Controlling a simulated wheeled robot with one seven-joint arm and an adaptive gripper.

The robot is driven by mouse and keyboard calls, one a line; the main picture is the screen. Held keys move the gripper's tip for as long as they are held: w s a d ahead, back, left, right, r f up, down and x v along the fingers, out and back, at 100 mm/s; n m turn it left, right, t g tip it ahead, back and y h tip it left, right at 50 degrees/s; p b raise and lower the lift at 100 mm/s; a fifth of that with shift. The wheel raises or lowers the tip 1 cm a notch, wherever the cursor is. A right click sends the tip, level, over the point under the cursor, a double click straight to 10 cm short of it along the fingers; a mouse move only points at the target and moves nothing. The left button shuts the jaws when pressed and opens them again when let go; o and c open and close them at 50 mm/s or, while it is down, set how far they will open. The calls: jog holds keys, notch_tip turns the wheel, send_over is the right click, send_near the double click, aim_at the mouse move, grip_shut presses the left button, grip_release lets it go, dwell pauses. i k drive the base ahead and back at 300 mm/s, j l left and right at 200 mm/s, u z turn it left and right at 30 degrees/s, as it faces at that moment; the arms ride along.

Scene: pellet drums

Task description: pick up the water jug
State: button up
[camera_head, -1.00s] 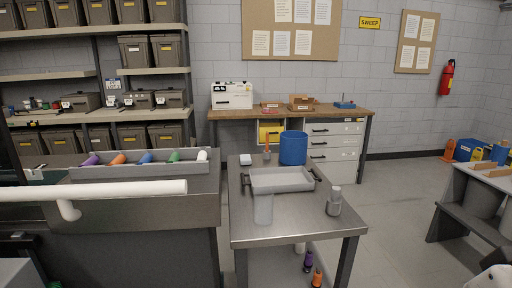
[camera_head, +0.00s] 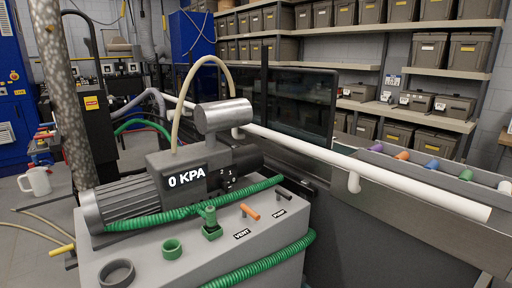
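A white jug (camera_head: 36,181) with a handle on its left side stands upright at the far left, apparently on the floor. It is small in view, and I cannot see what is inside it. My gripper is not in view.
A grey pump unit (camera_head: 160,190) reading 0 KPA, with green hoses, fills the near middle. A mottled column (camera_head: 62,90) stands right of the jug. Thin hoses (camera_head: 45,225) lie on the floor near the jug. A long white pipe (camera_head: 370,172) runs to the right.

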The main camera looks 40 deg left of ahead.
aim_at(40, 184)
jog(key=u, duration=2.85)
